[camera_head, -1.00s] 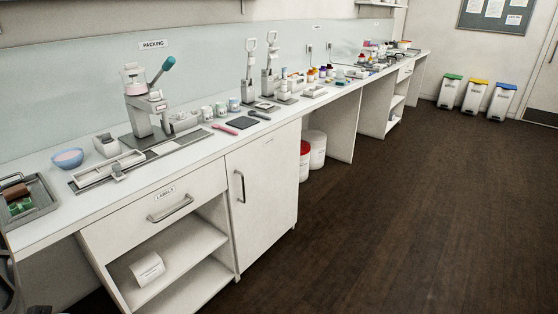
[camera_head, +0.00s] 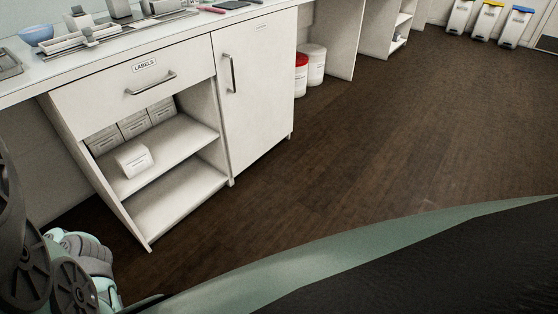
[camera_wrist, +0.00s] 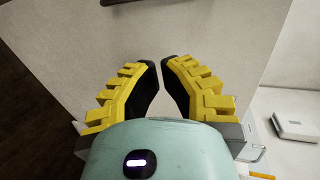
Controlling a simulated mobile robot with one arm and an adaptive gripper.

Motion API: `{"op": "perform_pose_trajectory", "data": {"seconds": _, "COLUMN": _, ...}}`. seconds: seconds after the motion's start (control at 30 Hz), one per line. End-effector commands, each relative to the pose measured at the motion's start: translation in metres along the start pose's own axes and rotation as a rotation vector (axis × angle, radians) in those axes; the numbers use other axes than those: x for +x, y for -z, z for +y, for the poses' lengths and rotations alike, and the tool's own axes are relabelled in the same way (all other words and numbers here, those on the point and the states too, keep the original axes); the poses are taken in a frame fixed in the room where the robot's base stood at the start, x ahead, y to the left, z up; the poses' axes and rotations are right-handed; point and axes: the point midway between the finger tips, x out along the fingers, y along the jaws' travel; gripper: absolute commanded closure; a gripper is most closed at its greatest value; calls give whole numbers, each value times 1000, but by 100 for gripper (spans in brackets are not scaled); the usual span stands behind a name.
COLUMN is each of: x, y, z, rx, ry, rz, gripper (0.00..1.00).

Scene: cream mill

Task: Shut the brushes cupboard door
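A white cupboard door (camera_head: 258,100) with a grey upright bar handle (camera_head: 232,73) stands right of the labels drawer in the head view. It looks flush with the unit. Its small label is unreadable, so I cannot tell whether it is the brushes cupboard. In the wrist view my gripper (camera_wrist: 160,66) has its dark, yellow-backed fingers close together with nothing between them. A broad pale panel (camera_wrist: 215,35) lies beyond them; I cannot tell whether it is a door, or whether the fingers touch it. My gripper is not visible in the head view.
Lidded tubs (camera_head: 312,65) stand under the counter. Brown floor (camera_head: 340,160) is clear. The wrist view shows a pale flat item (camera_wrist: 295,125) at right.

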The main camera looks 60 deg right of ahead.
Motion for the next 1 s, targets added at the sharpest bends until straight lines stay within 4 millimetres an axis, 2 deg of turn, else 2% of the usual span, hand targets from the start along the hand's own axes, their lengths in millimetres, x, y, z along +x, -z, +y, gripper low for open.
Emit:
{"op": "perform_pose_trajectory", "data": {"seconds": 0.4, "x": 81, "y": -1, "z": 0, "rx": 0, "ry": -1, "rz": -5, "gripper": 100}}
{"op": "perform_pose_trajectory", "data": {"seconds": 0.6, "x": 112, "y": -2, "z": -7, "rx": 1, "ry": 0, "rz": -5, "gripper": 100}}
{"op": "perform_pose_trajectory", "data": {"seconds": 0.8, "x": 125, "y": 0, "z": -11, "rx": 1, "ry": -2, "rz": 2, "gripper": 100}}
{"op": "perform_pose_trajectory", "data": {"seconds": 1.0, "x": 127, "y": 0, "z": -12, "rx": 1, "ry": -3, "rz": 3, "gripper": 100}}
